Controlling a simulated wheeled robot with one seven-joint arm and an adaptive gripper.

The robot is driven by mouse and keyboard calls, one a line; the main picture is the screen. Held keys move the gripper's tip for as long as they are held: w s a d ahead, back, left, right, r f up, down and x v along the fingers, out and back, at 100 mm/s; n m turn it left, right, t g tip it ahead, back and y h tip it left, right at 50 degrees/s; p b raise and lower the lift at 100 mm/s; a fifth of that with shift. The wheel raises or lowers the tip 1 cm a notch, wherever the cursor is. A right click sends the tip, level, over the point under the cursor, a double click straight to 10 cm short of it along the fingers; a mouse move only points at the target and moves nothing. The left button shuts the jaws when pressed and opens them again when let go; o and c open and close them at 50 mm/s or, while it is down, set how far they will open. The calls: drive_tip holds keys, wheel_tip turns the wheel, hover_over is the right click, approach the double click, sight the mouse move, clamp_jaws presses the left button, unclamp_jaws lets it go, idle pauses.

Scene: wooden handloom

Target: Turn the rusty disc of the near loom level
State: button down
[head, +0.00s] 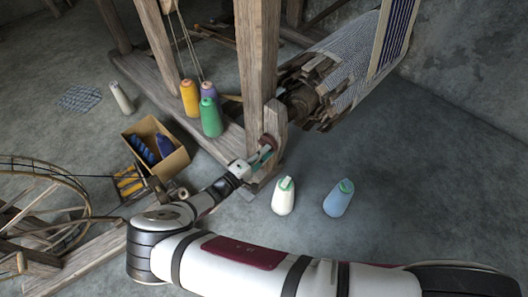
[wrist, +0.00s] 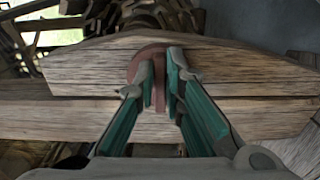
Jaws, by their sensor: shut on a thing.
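The rusty disc (head: 268,140) sits on the wooden side of the loom (head: 256,60), at the foot of its near post. In the wrist view the reddish disc (wrist: 148,52) shows behind my fingertips against the grained wood, with a narrow upright rib standing between them. My gripper (head: 263,155) reaches the disc from the front left. In the wrist view my gripper (wrist: 161,88) has its green fingers shut on the disc's rib, one on each side. The fingers hide part of the disc's face.
A white cone (head: 283,198) and a blue cone (head: 337,200) stand on the floor right of my arm. An open box (head: 170,160) of yarn lies left, beyond a spoked wheel (head: 45,205). Orange, purple and green cones (head: 211,118) stand on the loom's beam. Floor at right is clear.

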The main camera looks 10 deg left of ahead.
drive_tip(key=shift+f, duration=0.1)
drive_tip(key=c, duration=1.7)
unclamp_jaws()
drive_tip(key=v, duration=1.2)
